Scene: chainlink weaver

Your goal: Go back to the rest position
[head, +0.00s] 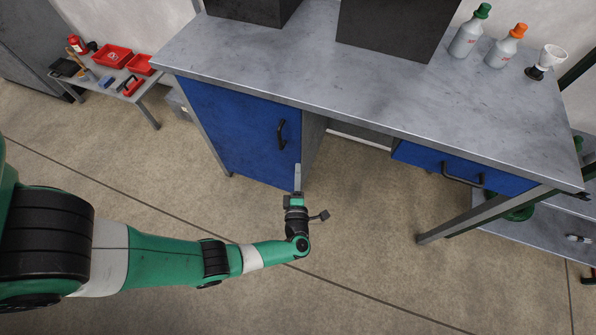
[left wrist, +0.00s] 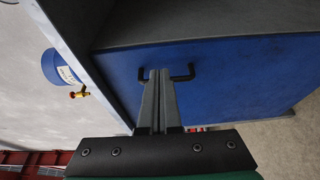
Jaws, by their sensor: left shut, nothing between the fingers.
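My left gripper (head: 297,178) is in front of the workbench's blue cabinet door in the head view, with its arm coming in from the left. Its fingers are shut together with nothing between them. In the left wrist view the gripper (left wrist: 158,75) points toward the blue door (left wrist: 225,80), and its fingertips overlap the black door handle (left wrist: 182,76). In the head view the handle (head: 281,134) is above and left of the fingertips, and the blue door (head: 235,125) looks closed. My right gripper is not in view.
The grey workbench top (head: 330,75) carries dark boxes (head: 395,25) and bottles (head: 468,35). A blue drawer (head: 465,168) is under its right side. A small table (head: 140,92) with red trays stands at the far left. The floor (head: 370,260) in front is clear.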

